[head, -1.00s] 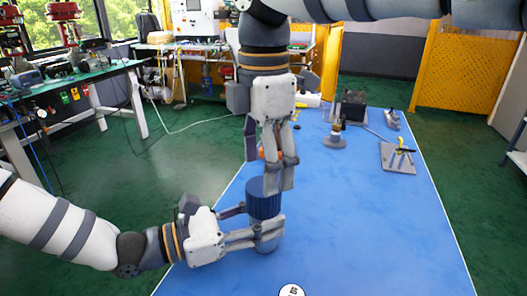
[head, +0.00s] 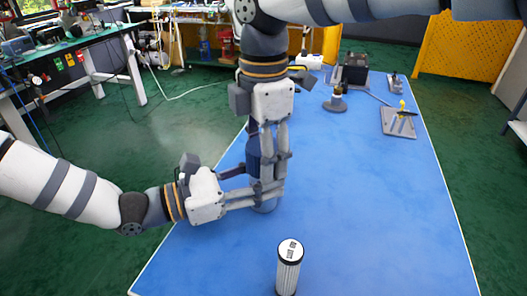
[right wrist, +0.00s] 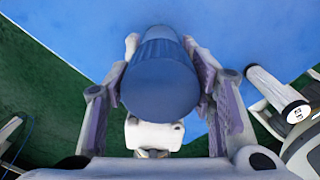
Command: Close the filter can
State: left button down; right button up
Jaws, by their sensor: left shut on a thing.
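The seam between upper and lower parts is hidden by the fingers.
A grey plate with a yellow part (head: 399,121), a grey round stand (head: 336,102) and a black box (head: 355,70) are farther back.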

jog(key=m, duration=1.5)
jog(key=shift+s+m, duration=0.1)
jog(key=shift+m, duration=0.3)
jog(key=o, duration=1.4)
jog(key=shift+c, duration=0.2)
notch_tip(320, 180, up, 12)
